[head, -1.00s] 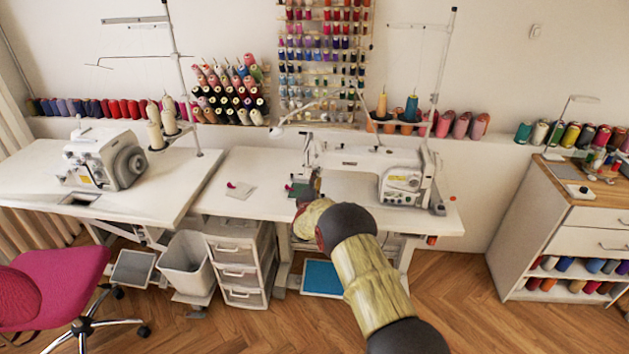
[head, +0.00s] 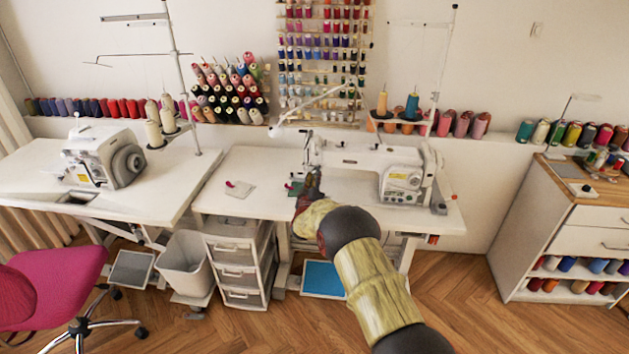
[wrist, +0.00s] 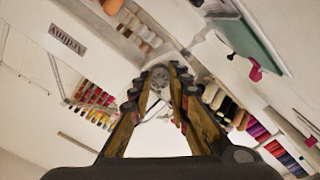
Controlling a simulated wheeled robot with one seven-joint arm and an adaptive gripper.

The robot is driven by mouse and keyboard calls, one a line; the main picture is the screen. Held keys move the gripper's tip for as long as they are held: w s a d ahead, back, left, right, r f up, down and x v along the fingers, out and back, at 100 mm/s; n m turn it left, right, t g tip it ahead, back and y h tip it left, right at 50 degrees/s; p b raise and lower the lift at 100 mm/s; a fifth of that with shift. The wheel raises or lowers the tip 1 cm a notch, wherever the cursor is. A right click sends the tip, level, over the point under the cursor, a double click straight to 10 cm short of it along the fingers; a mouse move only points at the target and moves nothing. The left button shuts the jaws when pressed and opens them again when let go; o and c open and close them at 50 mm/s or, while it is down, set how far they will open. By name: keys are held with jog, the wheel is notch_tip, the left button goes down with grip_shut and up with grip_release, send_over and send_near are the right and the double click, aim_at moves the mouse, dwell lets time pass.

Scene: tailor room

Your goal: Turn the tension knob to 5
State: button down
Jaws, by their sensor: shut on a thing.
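The white sewing machine (head: 360,160) stands on the middle table, its needle end to the left. My gripper (head: 313,180) is at the front of that needle end. In the wrist view, the two fingers of my gripper (wrist: 160,92) close in around a small round knob (wrist: 158,74), which I take to be the tension knob. The fingers are shut on it, one on each side. The white machine body also shows at the upper left of the wrist view (wrist: 95,60). In the head view my gripper hides the knob. I cannot read its number.
A green piece (head: 294,188) lies under the needle end. A pale square with a magenta item (head: 238,189) lies on the table (head: 225,207) to the left. A second machine (head: 103,160) stands further left. A thin lamp arm (head: 300,118) reaches over the sewing machine's left end.

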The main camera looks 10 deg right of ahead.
jog(key=m, duration=0.4)
jog(key=m+b, duration=0.1)
jog(key=m, duration=0.3)
jog(key=m+b, duration=0.1)
jog(key=m, duration=0.4)
jog(key=shift+f, duration=0.35)
jog(key=shift+a+m, duration=0.1)
jog(key=shift+m, duration=0.2)
jog(key=c, duration=2)
grip_release()
jog(key=o, duration=0.3)
jog(key=shift+r, duration=0.2)
jog(key=shift+o, duration=0.2)
jog(key=v, duration=1.2)
